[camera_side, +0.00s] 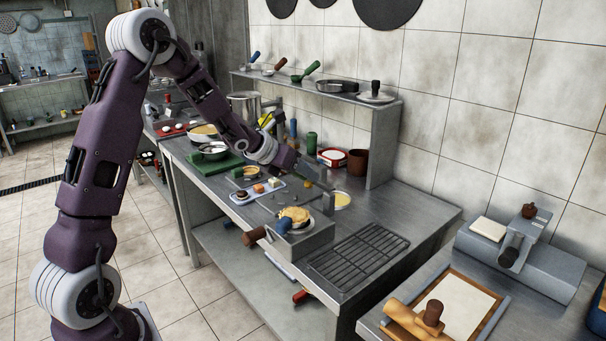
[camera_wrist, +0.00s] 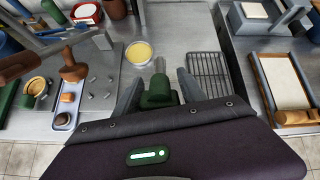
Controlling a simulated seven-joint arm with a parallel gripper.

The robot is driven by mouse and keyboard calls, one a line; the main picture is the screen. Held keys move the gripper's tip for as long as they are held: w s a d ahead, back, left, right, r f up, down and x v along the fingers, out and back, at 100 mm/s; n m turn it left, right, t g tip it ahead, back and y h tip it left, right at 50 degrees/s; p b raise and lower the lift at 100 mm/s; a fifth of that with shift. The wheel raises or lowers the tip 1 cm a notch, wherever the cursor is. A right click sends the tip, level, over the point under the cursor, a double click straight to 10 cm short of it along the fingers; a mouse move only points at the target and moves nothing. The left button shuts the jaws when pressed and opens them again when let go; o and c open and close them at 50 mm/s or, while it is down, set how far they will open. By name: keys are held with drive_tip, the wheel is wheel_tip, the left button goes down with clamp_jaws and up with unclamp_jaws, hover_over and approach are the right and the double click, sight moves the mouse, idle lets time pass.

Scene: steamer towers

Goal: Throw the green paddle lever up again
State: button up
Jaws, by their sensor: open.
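In the wrist view, a green paddle lever (camera_wrist: 158,92) with a short grey rod stands between the two spread fingers of my gripper (camera_wrist: 158,90). Its lower part is hidden by my wrist. My gripper is open, with a finger on either side of the green piece; I see no grip on it. In the side view my gripper (camera_side: 322,188) is low over the counter, near the grey box (camera_side: 315,242) that carries a pancake and a blue handle. I cannot make out the green lever there.
A tray of small food pieces (camera_side: 257,190) and a green board (camera_side: 215,164) are to the left. A shelf (camera_side: 385,110) stands along the wall.

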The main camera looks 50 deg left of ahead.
drive_tip(key=v, duration=0.6)
drive_tip(key=shift+s+r, duration=0.1)
drive_tip(key=shift+r, duration=0.05)
drive_tip(key=s+d+r+m+h, duration=0.2)
drive_tip(key=d+r+m, duration=0.6)
drive_tip(key=d+m, duration=0.15)
drive_tip(key=s+d+r+m+g+h, duration=0.1)
drive_tip(key=s+d+r+m, duration=0.1)
drive_tip(key=s+d+m, duration=0.4)
drive_tip(key=s+d+r+m+h, duration=0.2)
drive_tip(key=s+d+m, duration=0.1)
drive_tip(key=d+m, duration=0.45)
drive_tip(key=s+d+f+m+g+y, duration=0.1)
drive_tip(key=s+f+m, duration=0.1)
drive_tip(key=s+m, duration=0.4)
drive_tip(key=s+d+f+m+g+y, duration=0.1)
drive_tip(key=s+d+f+m+g, duration=0.1)
drive_tip(key=s+m, duration=0.35)
drive_tip(key=s+a+f+m+y, duration=0.3)
drive_tip(key=s+a, duration=0.3)
drive_tip(key=s, duration=0.2)
drive_tip(key=shift+s+m, duration=0.25)
drive_tip(key=shift+m, duration=0.1)
